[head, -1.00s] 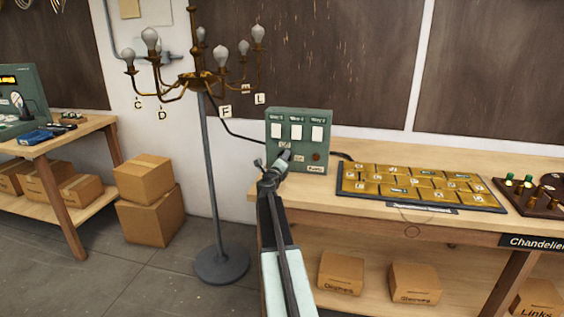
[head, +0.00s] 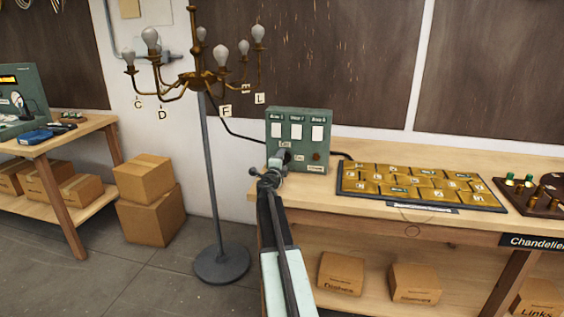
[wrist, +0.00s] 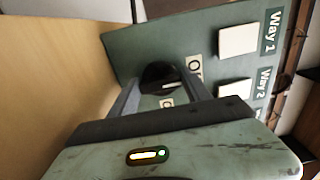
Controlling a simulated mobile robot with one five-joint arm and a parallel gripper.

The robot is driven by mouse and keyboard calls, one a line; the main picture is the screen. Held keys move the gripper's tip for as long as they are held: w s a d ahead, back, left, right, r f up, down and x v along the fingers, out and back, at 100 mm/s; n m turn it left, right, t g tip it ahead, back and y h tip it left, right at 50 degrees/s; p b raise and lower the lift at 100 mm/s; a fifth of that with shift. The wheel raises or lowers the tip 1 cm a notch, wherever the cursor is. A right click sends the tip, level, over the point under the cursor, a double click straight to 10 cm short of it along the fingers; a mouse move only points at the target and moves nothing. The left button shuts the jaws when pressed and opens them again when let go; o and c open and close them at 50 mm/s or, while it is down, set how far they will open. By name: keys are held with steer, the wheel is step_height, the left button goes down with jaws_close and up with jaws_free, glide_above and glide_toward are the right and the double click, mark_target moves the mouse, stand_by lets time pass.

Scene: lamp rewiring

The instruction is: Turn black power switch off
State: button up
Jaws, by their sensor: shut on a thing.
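The green power box (head: 317,162) stands on the workbench, with three white rectangles under "Way" labels across its upper front. The black power switch (wrist: 158,75) sits low on the box front, with small white labels beside it that are partly cut off by my fingers. My gripper (wrist: 160,84) is at the box front, its two fingers on either side of the black switch and shut on it. In the head view my gripper (head: 277,163) covers most of the switch, so its exact setting cannot be read.
A brass chandelier (head: 203,80) with several bulbs hangs on a grey stand (head: 213,180) left of the bench. A tray of brass plates (head: 345,187) lies right of the box. A dark cable (head: 235,131) runs between box and chandelier. Cardboard boxes (head: 150,218) stand on the floor.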

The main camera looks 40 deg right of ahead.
stand_by(0.4)
steer(key=o, duration=1.4)
steer(key=shift+c, duration=0.2)
steer(key=shift+a, duration=0.1)
steer(key=v, duration=0.8)
steer(key=shift+w, duration=0.1)
